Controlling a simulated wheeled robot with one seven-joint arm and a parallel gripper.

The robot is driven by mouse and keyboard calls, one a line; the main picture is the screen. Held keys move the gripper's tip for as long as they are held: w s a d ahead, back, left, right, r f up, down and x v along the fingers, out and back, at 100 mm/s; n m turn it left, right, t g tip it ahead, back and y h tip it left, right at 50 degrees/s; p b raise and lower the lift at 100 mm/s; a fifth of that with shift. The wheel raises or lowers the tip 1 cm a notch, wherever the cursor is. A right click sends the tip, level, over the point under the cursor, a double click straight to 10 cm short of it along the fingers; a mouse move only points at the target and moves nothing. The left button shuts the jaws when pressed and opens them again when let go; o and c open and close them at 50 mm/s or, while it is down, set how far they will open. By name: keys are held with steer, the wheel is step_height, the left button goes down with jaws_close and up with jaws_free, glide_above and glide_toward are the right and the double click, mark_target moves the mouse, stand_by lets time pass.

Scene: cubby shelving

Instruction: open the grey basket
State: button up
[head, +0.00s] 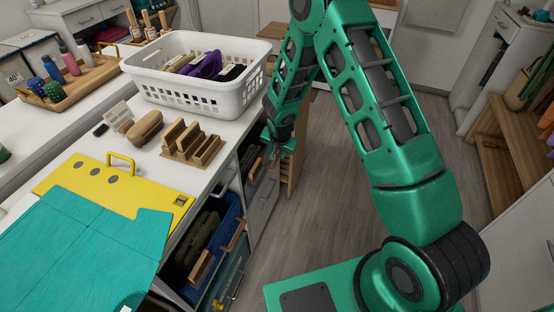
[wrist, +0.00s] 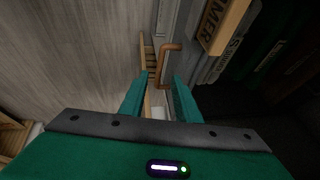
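The grey basket (head: 263,204) sits in the cubby unit under the white counter, at the far end of the row in the head view. It appears shut, with its front partly hidden by my arm. A copper-coloured bar handle (wrist: 162,66) shows in the wrist view, just beyond and between my fingertips; it appears to be on the grey front (wrist: 168,22). My gripper (wrist: 161,77) is open, with a clear gap between its green fingers. In the head view my gripper (head: 272,154) is close to the cubby fronts; contact with the handle cannot be told.
A blue basket (head: 226,230) with a wooden handle stands in the nearer cubby. A white laundry basket (head: 190,98), a brush and wooden racks (head: 193,142) stand on the counter. A yellow board (head: 110,190) and teal sheet (head: 85,235) lie nearer. Floor (head: 320,200) beside the unit is clear.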

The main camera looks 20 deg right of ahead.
steer(key=x, duration=0.7)
steer(key=shift+w+f, duration=0.1)
steer(key=shift+f, duration=0.25)
steer(key=shift+d, duration=0.1)
jaws_close()
